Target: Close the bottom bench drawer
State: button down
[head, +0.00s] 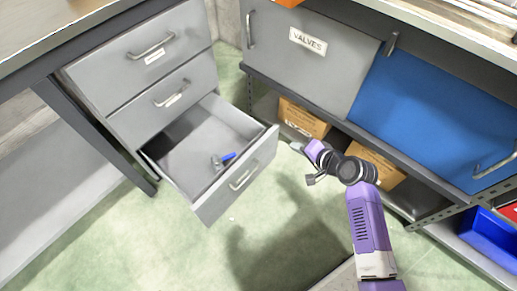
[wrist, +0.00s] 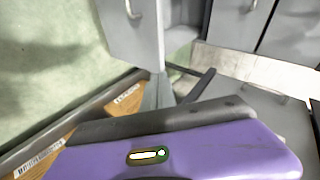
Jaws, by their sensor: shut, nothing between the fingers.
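The bottom bench drawer (head: 245,172) is pulled out of the grey drawer unit at left in the head view. Its front has a bar handle, and a small blue-handled tool (head: 223,160) lies inside. In the wrist view the drawer front (wrist: 140,38) shows at upper left. My gripper (head: 296,147) is shut and empty. In the head view it is to the right of the drawer front, with a gap between them. The wrist view shows its fingers (wrist: 158,92) partly, behind my purple wrist housing.
The two drawers above are shut. A grey cabinet with a VALVES panel (head: 308,40) and a blue panel (head: 430,105) stands at right. Cardboard boxes (head: 303,118) sit on its low shelf, close to my arm. The green floor before the drawer is clear.

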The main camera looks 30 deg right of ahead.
jog(key=s+a+f+m+g+y, duration=0.1)
jog(key=s+a+f+g+y, duration=0.1)
jog(key=a+f, duration=0.15)
jog(key=b, duration=0.4)
send_near(256, 152)
notch_tip(256, 152, down, 4)
jog(key=w, duration=0.1)
jog(key=w+a+b, duration=0.1)
jog(key=shift+w+b, duration=0.3)
jog(key=shift+w, duration=0.05)
jog(key=shift+w+a, duration=0.15)
jog(key=shift+w, duration=0.4)
